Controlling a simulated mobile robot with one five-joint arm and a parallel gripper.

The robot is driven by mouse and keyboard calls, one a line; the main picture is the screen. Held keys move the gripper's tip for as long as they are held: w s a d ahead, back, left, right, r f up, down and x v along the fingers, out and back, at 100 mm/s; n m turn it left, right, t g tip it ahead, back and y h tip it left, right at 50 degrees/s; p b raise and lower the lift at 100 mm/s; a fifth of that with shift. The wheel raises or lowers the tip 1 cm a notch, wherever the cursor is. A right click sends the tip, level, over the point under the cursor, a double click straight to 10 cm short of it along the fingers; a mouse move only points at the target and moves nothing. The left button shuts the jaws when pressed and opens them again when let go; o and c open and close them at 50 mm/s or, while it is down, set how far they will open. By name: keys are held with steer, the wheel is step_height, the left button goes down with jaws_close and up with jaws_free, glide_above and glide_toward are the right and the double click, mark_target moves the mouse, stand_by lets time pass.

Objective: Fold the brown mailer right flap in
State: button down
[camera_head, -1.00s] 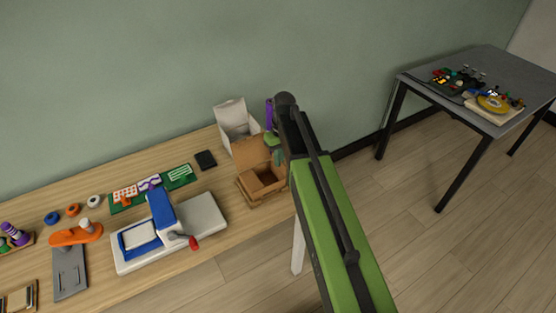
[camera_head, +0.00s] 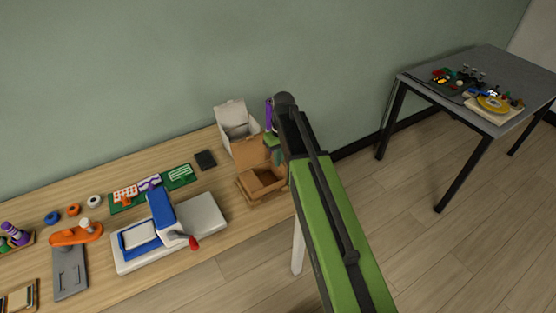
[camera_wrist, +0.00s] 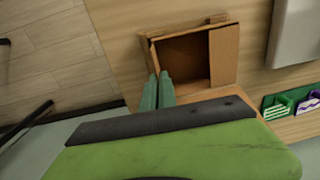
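The brown mailer (camera_head: 258,190) is an open cardboard box at the right end of the wooden bench, with one tall flap (camera_head: 252,152) raised at its back. In the wrist view the mailer (camera_wrist: 183,60) shows its open inside, with a flap (camera_wrist: 224,55) upright on the picture's right and a thin upright edge on the left. My gripper (camera_wrist: 159,80) has green fingers side by side with almost no gap and nothing seen between them. The fingertips are at the lower left corner of the opening; I cannot tell if they touch the cardboard. In the head view my arm partly hides the mailer's right side.
A white open box (camera_head: 236,124) stands just behind the mailer, with a purple object (camera_head: 269,114) beside it. A blue and white press (camera_head: 165,225) with a red-tipped handle stands to the left. A dark table (camera_head: 480,85) with small parts is far right. Floor between is clear.

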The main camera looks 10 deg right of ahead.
mark_target(278, 169)
steer(key=shift+s+a+f+t+h+b, duration=0.15)
steer(key=shift+a+t+h+b, duration=0.2)
steer(key=shift+h, duration=0.5)
steer(key=shift+s+a+f+t+h+b, duration=0.2)
steer(key=shift+a+h, duration=0.25)
steer(key=shift+h, duration=0.4)
steer(key=h+b, duration=0.1)
steer(key=b, duration=0.1)
steer(key=a+f+t+h+b, duration=0.1)
steer(key=h+b, duration=0.1)
steer(key=shift+s+a, duration=0.1)
steer(key=shift+a, duration=0.05)
steer(key=h+b, duration=0.1)
steer(key=b, duration=0.1)
steer(key=a+f+t+h+b, duration=0.1)
steer(key=h+b, duration=0.1)
steer(key=b, duration=0.1)
steer(key=shift+s+h, duration=0.15)
steer(key=shift+h, duration=0.15)
steer(key=h+b, duration=0.1)
steer(key=b, duration=0.1)
steer(key=shift+a+t+b, duration=0.1)
steer(key=shift+t+b, duration=0.15)
steer(key=shift+b, duration=0.1)
steer(key=shift+h+b, duration=0.4)
steer(key=shift+r, duration=0.1)
steer(key=c, duration=1.7)
jaws_free()
